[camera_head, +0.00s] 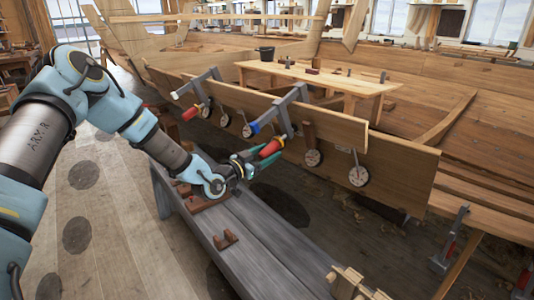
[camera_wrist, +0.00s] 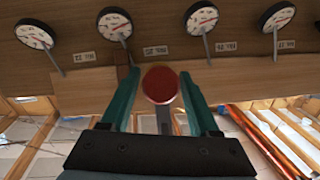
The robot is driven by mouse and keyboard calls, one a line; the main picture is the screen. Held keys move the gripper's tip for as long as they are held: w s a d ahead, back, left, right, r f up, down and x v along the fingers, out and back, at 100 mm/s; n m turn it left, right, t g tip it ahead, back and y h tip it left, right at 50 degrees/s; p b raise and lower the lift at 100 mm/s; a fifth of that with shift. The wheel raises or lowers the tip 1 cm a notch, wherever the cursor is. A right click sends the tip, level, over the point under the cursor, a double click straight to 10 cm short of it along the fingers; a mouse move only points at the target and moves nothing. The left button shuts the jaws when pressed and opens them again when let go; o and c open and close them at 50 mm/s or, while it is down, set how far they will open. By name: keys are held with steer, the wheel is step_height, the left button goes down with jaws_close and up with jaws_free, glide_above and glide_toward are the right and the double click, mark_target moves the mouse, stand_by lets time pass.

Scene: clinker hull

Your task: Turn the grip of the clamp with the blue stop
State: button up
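The clamp with the blue stop (camera_head: 253,127) sits over the top edge of the hull plank, its grey frame (camera_head: 284,112) gripping the wood. Its red grip (camera_head: 270,148) hangs on the near side of the plank. My gripper (camera_head: 264,158) is at this grip. In the wrist view the round end of the red grip (camera_wrist: 160,84) shows between my two green fingers, also seen as my gripper (camera_wrist: 159,78). The fingers stand apart on either side, with a narrow gap visible at each side of the grip. The blue stop is not visible in the wrist view.
A second clamp with a white stop (camera_head: 175,95) and a red grip (camera_head: 190,113) is further left on the plank. Several round dials (camera_head: 358,176) hang along the planks. A grey bench (camera_head: 240,235) with wooden blocks (camera_head: 225,239) lies below my arm.

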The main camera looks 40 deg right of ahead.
jaws_close()
steer(key=shift+f+b, duration=0.1)
steer(key=shift+b, duration=0.2)
